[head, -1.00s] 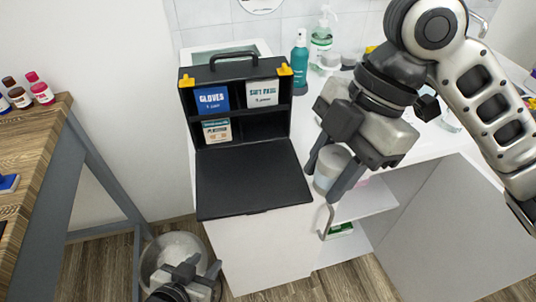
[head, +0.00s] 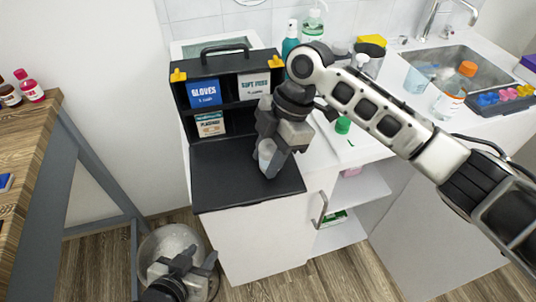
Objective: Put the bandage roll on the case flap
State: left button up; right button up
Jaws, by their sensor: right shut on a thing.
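The black case (head: 222,92) stands open on the white counter, and its case flap (head: 225,186) lies flat in front of it. The bandage roll (head: 266,150), pale and mostly hidden by the fingers, is held in my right gripper (head: 268,160), which is shut on it. Both are over the back right part of the flap; I cannot tell whether the roll touches it. My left gripper (head: 197,262) is open and empty, low at the bottom left, over a round bin.
The case holds packets marked gloves (head: 205,93), soft pads (head: 254,86) and plasters (head: 210,124). A sink (head: 432,70) and a tray (head: 505,100) are at the right. The left and front of the flap are bare.

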jog(key=shift+f, duration=0.35)
jog(key=o, duration=1)
jog(key=shift+f, duration=0.15)
jog(key=b+v, duration=0.1)
jog(key=v, duration=1.1)
jog(key=shift+d, duration=0.1)
